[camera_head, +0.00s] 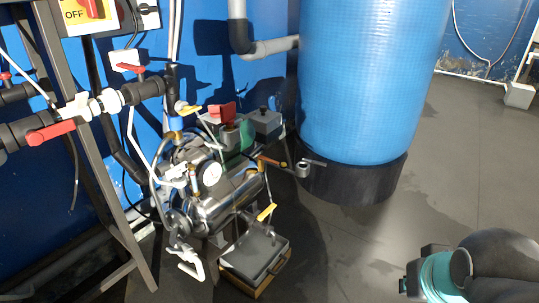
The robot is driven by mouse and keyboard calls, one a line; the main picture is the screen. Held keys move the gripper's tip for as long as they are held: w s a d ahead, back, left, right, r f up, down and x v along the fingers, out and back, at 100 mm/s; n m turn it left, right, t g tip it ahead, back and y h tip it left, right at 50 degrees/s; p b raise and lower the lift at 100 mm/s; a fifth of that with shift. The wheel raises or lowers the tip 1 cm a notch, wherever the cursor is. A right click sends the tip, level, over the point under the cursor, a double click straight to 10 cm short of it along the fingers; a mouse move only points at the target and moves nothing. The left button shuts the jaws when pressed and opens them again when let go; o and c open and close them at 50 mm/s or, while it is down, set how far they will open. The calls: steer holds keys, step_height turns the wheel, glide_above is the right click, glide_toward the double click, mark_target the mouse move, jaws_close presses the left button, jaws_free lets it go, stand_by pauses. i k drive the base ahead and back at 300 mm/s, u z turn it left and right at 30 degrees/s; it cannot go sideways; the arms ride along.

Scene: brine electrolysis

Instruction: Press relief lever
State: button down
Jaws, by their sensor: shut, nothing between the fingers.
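A metal pump or tank assembly (215,205) with hoses and a white-faced gauge (209,175) stands at left of centre. Several levers show on it: a yellow one at the upper left (188,108), a yellow one at the lower front (267,212) and an orange-brown handle (270,162) on its right side, beside a grey fitting (303,168). I cannot tell which is the relief lever. Part of my arm, dark with a teal band, shows at the bottom right, well apart from the assembly. My gripper is not in view.
A large blue tank (370,80) on a black base stands behind. At left, a metal frame (110,200) carries pipes with red valve handles (52,131). A dark box (255,252) sits below the assembly. The floor (450,160) at right is clear.

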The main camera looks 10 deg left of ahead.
mark_target(261, 157)
steer(key=u, duration=0.2)
steer(key=i, duration=1.15)
steer(key=z, duration=0.25)
